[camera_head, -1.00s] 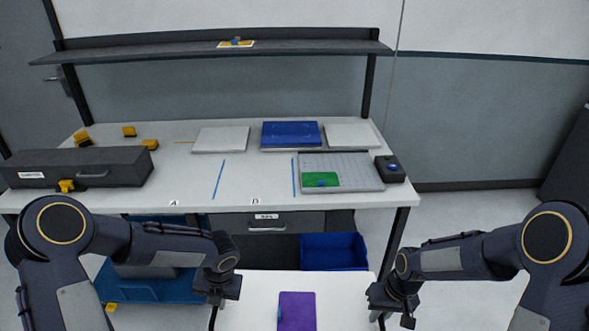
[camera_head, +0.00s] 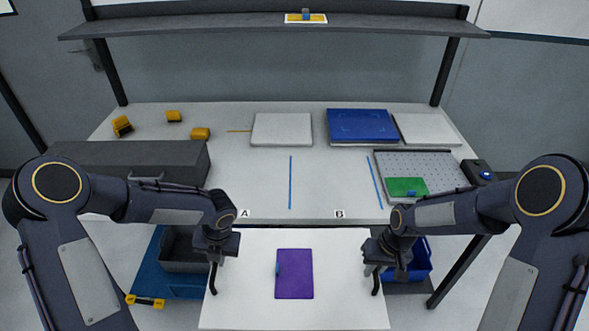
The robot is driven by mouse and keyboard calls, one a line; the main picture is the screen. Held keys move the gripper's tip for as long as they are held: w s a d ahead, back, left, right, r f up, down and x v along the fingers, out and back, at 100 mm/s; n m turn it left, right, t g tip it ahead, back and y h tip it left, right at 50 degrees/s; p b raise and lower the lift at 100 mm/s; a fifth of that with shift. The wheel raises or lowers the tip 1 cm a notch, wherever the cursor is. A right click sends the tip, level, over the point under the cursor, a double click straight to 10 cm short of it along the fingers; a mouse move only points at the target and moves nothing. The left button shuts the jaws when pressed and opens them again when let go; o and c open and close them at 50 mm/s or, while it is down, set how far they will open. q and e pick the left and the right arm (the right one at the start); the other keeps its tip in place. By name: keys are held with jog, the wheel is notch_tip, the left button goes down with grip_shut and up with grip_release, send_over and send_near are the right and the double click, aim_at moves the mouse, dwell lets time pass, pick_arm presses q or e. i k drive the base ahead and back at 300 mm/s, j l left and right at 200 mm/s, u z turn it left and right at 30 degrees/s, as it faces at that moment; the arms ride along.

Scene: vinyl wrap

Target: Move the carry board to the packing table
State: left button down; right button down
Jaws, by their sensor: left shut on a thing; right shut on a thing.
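The carry board (camera_head: 245,290) is a white flat board held level in front of me, with a purple sheet (camera_head: 294,273) lying on it. A small blue piece sits at the sheet's left edge. My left gripper (camera_head: 213,278) is shut on the board's left side, and my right gripper (camera_head: 376,278) is shut on its right side. The packing table (camera_head: 260,200) is the white bench ahead. The board's far edge appears close to the table's front edge; I cannot tell its height against the tabletop.
On the table are a dark long case (camera_head: 140,158), several yellow items, white panels (camera_head: 282,129), a blue stack (camera_head: 361,125) and a perforated tray (camera_head: 440,170) with a green sheet. Blue strips flank a clear area behind labels A and B. A shelf (camera_head: 270,27) spans above; bins are below.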

aim_at(303, 179)
jog(key=i, duration=1.35)
